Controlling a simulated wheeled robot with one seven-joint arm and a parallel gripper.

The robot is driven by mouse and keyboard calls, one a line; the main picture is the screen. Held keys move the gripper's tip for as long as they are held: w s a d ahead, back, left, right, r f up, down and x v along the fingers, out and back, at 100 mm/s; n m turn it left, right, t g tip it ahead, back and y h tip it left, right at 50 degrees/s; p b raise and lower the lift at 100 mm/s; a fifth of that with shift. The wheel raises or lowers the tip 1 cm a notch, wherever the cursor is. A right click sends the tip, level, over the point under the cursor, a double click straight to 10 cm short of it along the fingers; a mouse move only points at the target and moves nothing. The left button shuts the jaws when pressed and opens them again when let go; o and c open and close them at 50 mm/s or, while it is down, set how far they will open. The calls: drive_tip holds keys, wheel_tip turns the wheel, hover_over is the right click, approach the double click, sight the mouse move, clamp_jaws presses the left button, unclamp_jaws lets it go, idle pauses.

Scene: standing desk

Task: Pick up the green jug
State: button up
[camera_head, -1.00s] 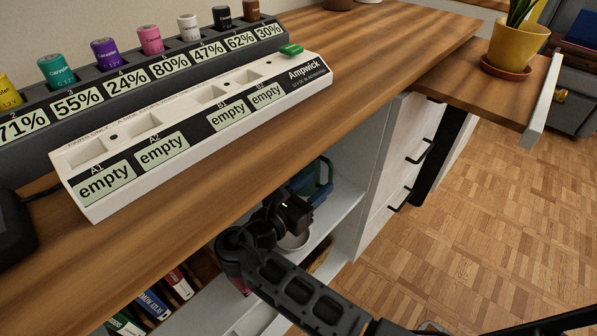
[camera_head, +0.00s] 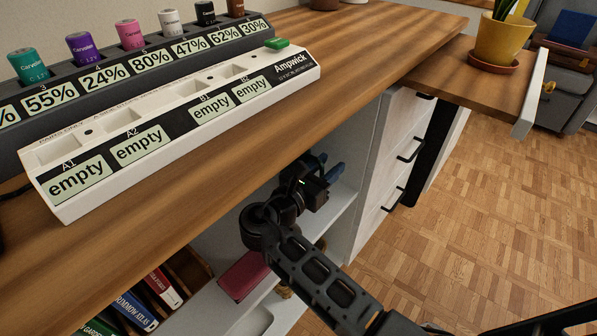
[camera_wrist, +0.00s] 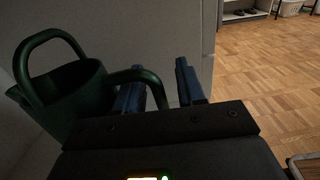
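The green jug (camera_wrist: 72,98) stands at the left in the wrist view, with a tall arched handle over its top. A second curved green loop on its right side reaches in toward my gripper (camera_wrist: 158,82). My gripper is open, with its two blue fingers apart. The loop's end shows in the gap between the fingers; I cannot tell whether it touches them. The left finger overlaps the jug's right side. In the head view my gripper (camera_head: 328,171) is inside the open shelf under the desk, and I cannot make out the jug there.
The wooden desk top (camera_head: 330,75) lies above my arm, carrying a white charging strip (camera_head: 180,130). White drawers (camera_head: 395,160) stand right of the shelf. A dark red box (camera_head: 243,276) and several books (camera_head: 135,310) are lower left. The parquet floor (camera_head: 470,230) is clear.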

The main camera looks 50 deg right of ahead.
clamp_jaws()
drive_tip(key=shift+r, duration=0.2)
idle(0.6)
